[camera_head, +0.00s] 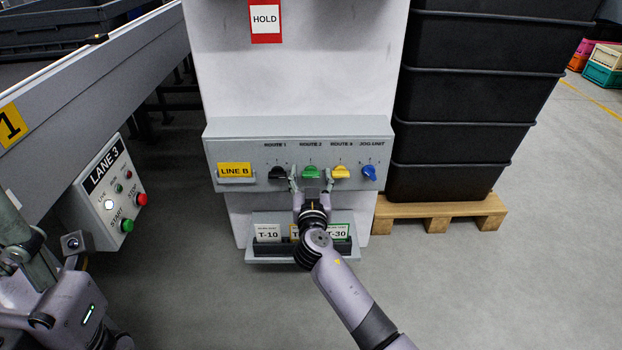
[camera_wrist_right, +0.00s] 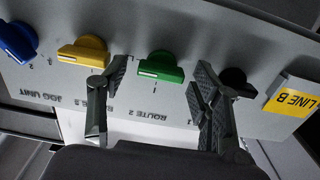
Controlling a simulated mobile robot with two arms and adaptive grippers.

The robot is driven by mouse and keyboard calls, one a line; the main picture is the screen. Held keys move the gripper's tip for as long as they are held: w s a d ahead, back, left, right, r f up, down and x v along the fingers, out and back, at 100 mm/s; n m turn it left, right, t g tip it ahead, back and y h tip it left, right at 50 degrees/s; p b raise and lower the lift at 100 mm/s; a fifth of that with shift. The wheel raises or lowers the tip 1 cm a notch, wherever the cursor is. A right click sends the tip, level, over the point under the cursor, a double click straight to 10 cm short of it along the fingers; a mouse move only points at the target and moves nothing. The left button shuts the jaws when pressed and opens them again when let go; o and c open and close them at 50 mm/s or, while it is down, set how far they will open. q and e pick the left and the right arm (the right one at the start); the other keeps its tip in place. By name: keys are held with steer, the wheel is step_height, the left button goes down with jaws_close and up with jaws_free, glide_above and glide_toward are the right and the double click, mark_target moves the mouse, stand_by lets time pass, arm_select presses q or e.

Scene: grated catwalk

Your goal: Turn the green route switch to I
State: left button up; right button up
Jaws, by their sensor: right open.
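The green route switch (camera_head: 310,172) is the knob under the ROUTE 2 label on the grey LINE B panel (camera_head: 240,145). In the right wrist view it (camera_wrist_right: 161,66) shows a wide green handle with a white mark on its near edge. My right gripper (camera_head: 311,184) is open in front of it. In the right wrist view my gripper's fingers (camera_wrist_right: 161,78) stand apart on either side of the green switch, and I see no clear contact. The position marks are too small to tell the setting. Parts of my left arm show at the lower left; no left fingers can be made out.
The black switch (camera_head: 277,174) and yellow switch (camera_head: 340,172) flank the green one closely; a blue knob (camera_head: 369,173) is farther right. A card tray (camera_head: 262,252) sits below. The LANE 3 box (camera_head: 104,193) is left; black crates (camera_head: 470,95) stand right.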

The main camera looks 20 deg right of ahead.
steer(key=c, duration=1.2)
steer(key=shift+o, duration=0.2)
